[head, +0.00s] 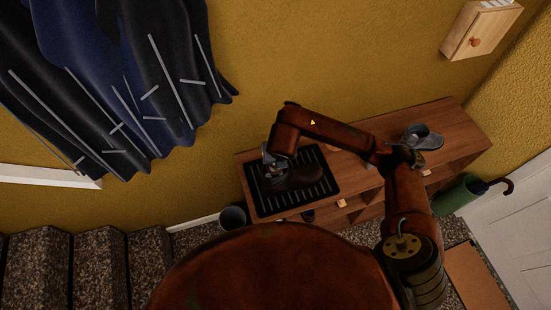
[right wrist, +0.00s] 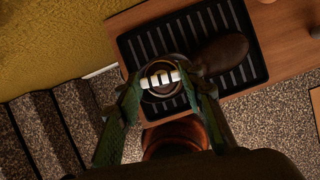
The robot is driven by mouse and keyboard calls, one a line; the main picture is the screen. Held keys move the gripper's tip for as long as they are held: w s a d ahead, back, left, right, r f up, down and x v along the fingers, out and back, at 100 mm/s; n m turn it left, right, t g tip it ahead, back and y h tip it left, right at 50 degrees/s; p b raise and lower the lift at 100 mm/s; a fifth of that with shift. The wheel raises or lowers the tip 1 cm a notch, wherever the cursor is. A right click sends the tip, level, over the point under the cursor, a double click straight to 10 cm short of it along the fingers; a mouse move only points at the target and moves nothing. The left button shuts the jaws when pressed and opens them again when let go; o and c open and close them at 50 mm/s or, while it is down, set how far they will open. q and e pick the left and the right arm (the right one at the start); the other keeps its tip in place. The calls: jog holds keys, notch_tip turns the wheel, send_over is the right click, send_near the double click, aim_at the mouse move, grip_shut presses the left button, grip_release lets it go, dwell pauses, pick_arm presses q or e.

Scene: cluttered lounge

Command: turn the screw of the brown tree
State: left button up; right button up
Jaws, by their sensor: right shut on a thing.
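A brown shoe or boot (head: 306,174) lies on a black ribbed tray (head: 262,206) on top of a wooden cabinet (head: 455,120). In the right wrist view the shoe (right wrist: 226,52) points to the upper right. At its near end is a round brown-rimmed opening, with a pale crossbar (right wrist: 160,79) with dark marks across it; this appears to be the tree's screw handle. My right gripper (right wrist: 163,82) is shut on the crossbar, one green finger at each end. In the head view the right gripper (head: 273,162) is over the tray. The tree's body is hidden. My left gripper is not in view.
Stairs (head: 85,262) descend at lower left.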

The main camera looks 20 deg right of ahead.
jog(key=shift+m, duration=0.3)
dwell(0.4)
jog(key=o, duration=1.2)
jog(key=v, duration=1.2)
jog(key=shift+w+a, duration=0.1)
jog(key=shift+a, duration=0.05)
